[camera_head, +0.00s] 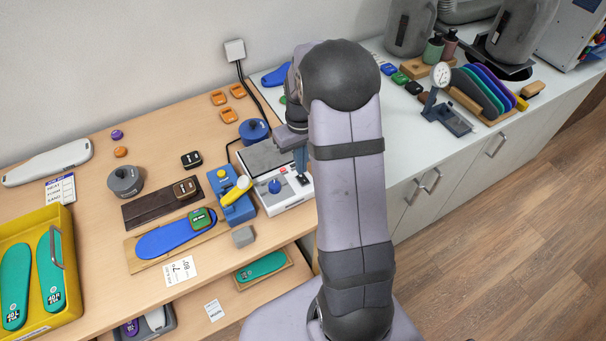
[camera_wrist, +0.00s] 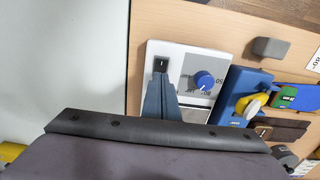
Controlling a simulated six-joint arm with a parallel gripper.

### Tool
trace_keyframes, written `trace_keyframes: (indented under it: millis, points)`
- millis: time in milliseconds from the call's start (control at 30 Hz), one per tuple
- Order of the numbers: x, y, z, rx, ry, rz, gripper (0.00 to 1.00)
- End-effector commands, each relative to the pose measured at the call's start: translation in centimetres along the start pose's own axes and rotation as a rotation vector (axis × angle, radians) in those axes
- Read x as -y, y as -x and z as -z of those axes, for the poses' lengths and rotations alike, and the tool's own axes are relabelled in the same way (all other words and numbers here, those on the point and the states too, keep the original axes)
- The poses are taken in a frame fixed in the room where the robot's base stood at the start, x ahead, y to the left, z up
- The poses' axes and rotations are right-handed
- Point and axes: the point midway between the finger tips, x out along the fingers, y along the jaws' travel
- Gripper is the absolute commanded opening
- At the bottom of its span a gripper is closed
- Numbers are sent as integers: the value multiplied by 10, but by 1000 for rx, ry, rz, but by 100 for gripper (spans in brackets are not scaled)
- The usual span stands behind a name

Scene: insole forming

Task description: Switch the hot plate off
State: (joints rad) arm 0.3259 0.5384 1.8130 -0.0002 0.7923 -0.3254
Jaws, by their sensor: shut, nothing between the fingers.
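The hot plate (camera_head: 284,201) is a white box with a grey top plate (camera_head: 262,157), a blue knob (camera_head: 274,186) and a black rocker switch (camera_head: 304,180) on its front panel. The wrist view shows the white panel (camera_wrist: 185,52), the blue knob (camera_wrist: 203,80) with a printed scale, and the black switch (camera_wrist: 161,64). My gripper (camera_head: 302,173) points down over the panel's right part, fingers together and empty. In the wrist view the fingertips (camera_wrist: 159,77) are right beside the switch; I cannot tell whether they touch it. The switch's position is too small to read.
A blue stand with a yellow handle (camera_head: 236,188) stands just left of the hot plate. A grey block (camera_head: 243,236) lies in front. A blue insole (camera_head: 176,237) lies on a wooden board, and a yellow bin (camera_head: 69,284) stands far left.

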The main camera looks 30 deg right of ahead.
Motion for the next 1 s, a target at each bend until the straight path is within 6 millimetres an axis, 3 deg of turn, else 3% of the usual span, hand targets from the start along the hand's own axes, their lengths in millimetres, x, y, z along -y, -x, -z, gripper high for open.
trace_keyframes:
  millis: [533, 1000]
  points:
    - [0, 43, 1, -3, 0, -1, 0]
    - [0, 47, 1, -2, 0, -1, 0]
